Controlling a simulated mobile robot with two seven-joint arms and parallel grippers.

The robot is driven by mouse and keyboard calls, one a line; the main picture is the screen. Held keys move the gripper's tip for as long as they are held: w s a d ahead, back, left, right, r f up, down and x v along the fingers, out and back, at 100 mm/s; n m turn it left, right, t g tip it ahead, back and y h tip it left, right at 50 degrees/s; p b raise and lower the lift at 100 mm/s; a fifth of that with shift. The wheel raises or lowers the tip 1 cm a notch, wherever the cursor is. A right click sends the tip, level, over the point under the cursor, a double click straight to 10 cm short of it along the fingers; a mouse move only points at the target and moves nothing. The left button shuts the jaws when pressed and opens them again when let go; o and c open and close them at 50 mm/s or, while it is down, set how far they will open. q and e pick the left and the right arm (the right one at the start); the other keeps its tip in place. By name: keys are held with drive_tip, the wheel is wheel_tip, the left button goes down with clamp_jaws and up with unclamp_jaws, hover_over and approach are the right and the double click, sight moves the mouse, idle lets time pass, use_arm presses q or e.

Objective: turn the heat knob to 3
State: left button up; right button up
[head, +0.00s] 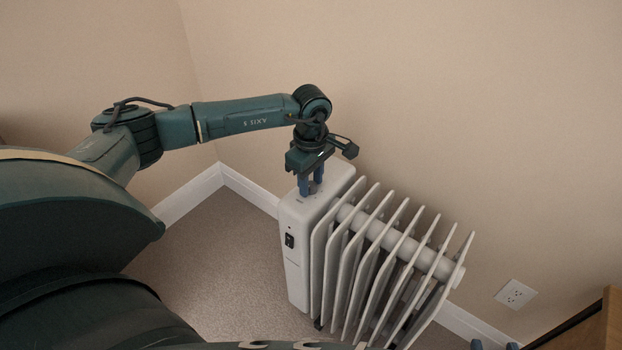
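A white oil-filled radiator (295,225) stands on the carpet near the wall, with a control box at its left end. My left gripper (311,186) points down at the top of that box. Its two blue fingers stand a small gap apart, with their tips at or just above the top surface. The heat knob cannot be made out; the fingers may hide it, and I cannot tell whether they grip it. My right gripper (494,346) shows only as two blue fingertips at the bottom edge, well apart, with nothing visible between them.
A black switch (289,241) is on the box's front face. Grey-white fins (385,265) run to the right. A wall outlet (515,294) and a brown wooden edge (585,325) are at the lower right. Carpet (215,255) is clear left of the radiator.

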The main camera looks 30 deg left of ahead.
sight(311, 184)
use_arm(q)
drive_tip(key=shift+o, duration=1.2)
wheel_tip(311, 184, up, 13)
drive_tip(key=p, duration=0.2)
use_arm(e)
drive_tip(key=shift+s+d+r+m+h, duration=0.15)
drive_tip(key=shift+d+r+m, duration=0.1)
drive_tip(key=shift+r, duration=0.2)
drive_tip(key=shift+s+d+r+m+h, duration=0.15)
drive_tip(key=shift+d+r, duration=0.05)
drive_tip(key=shift+r, duration=0.2)
use_arm(q)
drive_tip(key=shift+r, duration=0.1)
use_arm(e)
drive_tip(key=shift+a, duration=0.1)
